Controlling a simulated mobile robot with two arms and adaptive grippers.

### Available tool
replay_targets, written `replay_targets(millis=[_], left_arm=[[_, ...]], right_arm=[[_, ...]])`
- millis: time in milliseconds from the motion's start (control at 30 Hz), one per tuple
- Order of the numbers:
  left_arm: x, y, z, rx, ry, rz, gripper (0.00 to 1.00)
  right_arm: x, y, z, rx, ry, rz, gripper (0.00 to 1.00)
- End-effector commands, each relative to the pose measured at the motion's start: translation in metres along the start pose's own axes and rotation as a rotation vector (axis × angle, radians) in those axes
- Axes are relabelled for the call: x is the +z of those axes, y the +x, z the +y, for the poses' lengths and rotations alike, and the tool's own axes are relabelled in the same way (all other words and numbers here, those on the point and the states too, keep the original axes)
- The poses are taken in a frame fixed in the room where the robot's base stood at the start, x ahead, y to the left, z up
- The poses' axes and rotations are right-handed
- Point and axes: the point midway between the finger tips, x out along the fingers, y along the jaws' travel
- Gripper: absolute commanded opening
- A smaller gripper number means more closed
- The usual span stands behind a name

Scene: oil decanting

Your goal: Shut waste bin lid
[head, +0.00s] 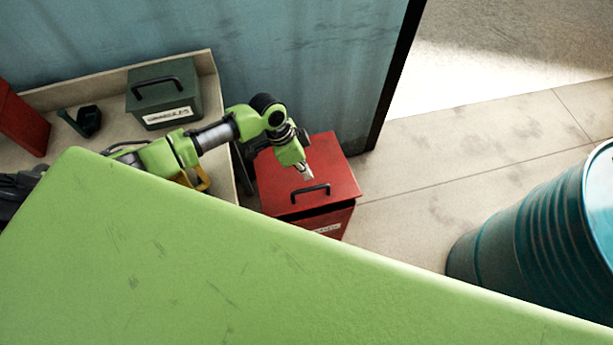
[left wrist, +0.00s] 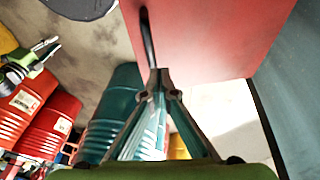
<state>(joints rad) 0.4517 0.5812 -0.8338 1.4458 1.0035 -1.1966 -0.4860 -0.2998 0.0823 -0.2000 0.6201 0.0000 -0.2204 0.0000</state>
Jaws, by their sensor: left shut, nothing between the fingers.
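The red waste bin (head: 332,218) stands on the floor beside the bench end. Its red lid (head: 335,178) has a black handle (head: 311,190) and lies over the top, with a dark line under its front edge; I cannot tell whether it is fully seated. My left gripper (head: 306,173) is shut and empty, pointing down over the lid just behind the handle. In the left wrist view the shut fingertips (left wrist: 160,76) are near the end of the handle (left wrist: 148,38), with the red lid (left wrist: 220,35) filling the top. Contact cannot be told.
A bench (head: 222,92) at the left holds a green box (head: 163,92) with a handle and a red box (head: 22,125). A blue-grey wall (head: 310,60) is behind the bin. A teal drum (head: 525,245) stands at the right, with clear floor (head: 420,210) between.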

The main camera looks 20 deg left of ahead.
Motion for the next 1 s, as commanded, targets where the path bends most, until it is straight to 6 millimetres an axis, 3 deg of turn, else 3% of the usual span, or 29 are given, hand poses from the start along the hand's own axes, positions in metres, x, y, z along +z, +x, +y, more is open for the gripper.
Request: replay_targets(millis=[233,733,1000], left_arm=[[0.008,0.024,0.009,0.001,0.0,-0.001,0.0],[0.011,0.033,0.01,0.001,0.0,-0.001,0.0],[0.025,0.083,0.016,0.002,0.0,-0.001,0.0]], right_arm=[[-0.001,-0.011,0.0,0.0,0.0,-0.001,0.21],[-0.001,-0.007,-0.003,-0.004,0.001,0.0,0.21],[0.002,0.026,-0.006,-0.006,0.002,0.001,0.21]])
